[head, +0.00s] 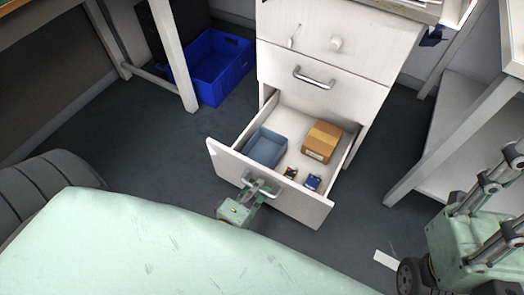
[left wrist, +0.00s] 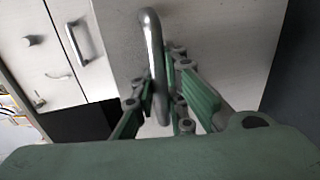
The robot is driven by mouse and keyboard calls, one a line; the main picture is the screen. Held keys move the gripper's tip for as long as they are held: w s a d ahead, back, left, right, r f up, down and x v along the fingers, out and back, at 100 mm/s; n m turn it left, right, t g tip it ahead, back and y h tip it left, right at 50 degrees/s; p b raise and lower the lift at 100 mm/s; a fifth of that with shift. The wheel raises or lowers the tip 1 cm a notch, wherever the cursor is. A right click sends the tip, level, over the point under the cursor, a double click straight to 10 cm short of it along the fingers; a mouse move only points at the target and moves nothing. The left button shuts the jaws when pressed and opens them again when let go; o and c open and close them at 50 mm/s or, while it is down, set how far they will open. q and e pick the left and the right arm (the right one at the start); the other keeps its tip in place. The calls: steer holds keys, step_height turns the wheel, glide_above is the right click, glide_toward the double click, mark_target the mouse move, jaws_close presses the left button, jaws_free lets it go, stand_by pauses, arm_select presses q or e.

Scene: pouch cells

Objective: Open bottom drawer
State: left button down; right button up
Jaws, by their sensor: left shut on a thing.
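The white bottom drawer (head: 300,203) of the cabinet is pulled well out, and its inside shows in the head view. My left gripper (head: 262,190) is at the drawer's front face, shut on the metal handle. In the left wrist view the handle (left wrist: 153,55) runs between the green fingers of my left gripper (left wrist: 165,100). Inside the drawer are a blue-grey bin (head: 265,148), a brown cardboard box (head: 322,141) and small blue and dark items (head: 312,182). My right gripper is not seen.
The upper drawer with its own handle (head: 314,79) is shut. A blue crate (head: 212,68) stands on the floor to the left of the cabinet. A white table leg (head: 174,55) is beside it. A white shelf unit (head: 445,140) stands at right. Dark floor lies around the open drawer.

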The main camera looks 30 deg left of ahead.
arm_select(q)
steer(key=shift+s, duration=0.2)
steer(key=c, duration=1.8)
jaws_free()
steer(key=shift+o, duration=0.2)
steer(key=v, duration=1.2)
